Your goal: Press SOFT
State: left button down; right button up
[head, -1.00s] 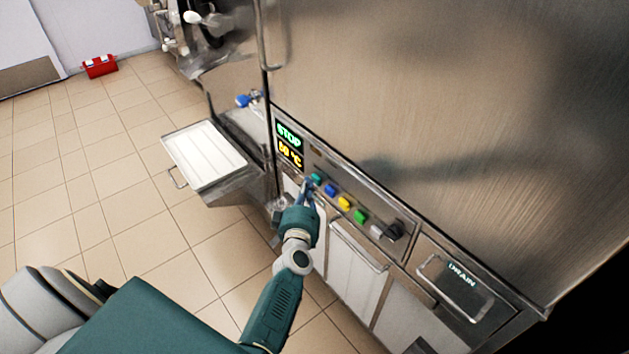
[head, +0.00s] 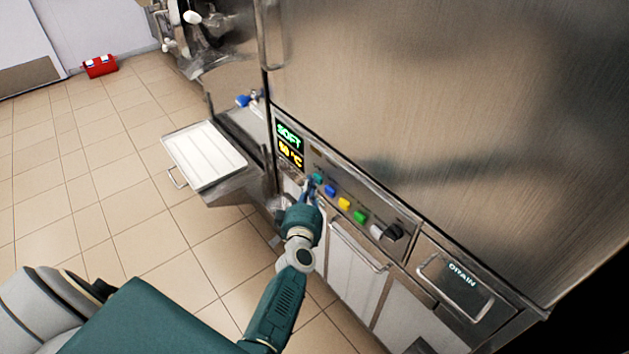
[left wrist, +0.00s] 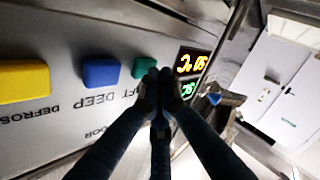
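The control panel (head: 350,190) on the steel freezer has a row of coloured buttons. The teal button (head: 317,178) is at its left end and also shows in the left wrist view (left wrist: 142,66). A partly hidden label ending in "FT" lies by it. The upper display (head: 289,136) reads SOFT in green. My left gripper (head: 310,186) is at the teal button, its fingertips together (left wrist: 156,76) with nothing seen between them. Whether they touch the button cannot be told. My right gripper is not in view.
The blue button (head: 331,190), labelled DEEP in the wrist view, is beside the teal one, then yellow (head: 344,203) and green (head: 361,216) buttons and a black knob (head: 393,232). A white tray (head: 203,155) sits left of the panel.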

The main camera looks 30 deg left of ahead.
pick_arm(q)
jog(key=shift+s+a+p, duration=0.3)
jog(key=shift+s, duration=0.55)
jog(key=s, duration=0.1)
jog(key=s+a, duration=0.1)
jog(key=s, duration=0.1)
jog(key=s+a+p, duration=0.1)
jog(key=shift+s, duration=0.3)
dwell(0.6)
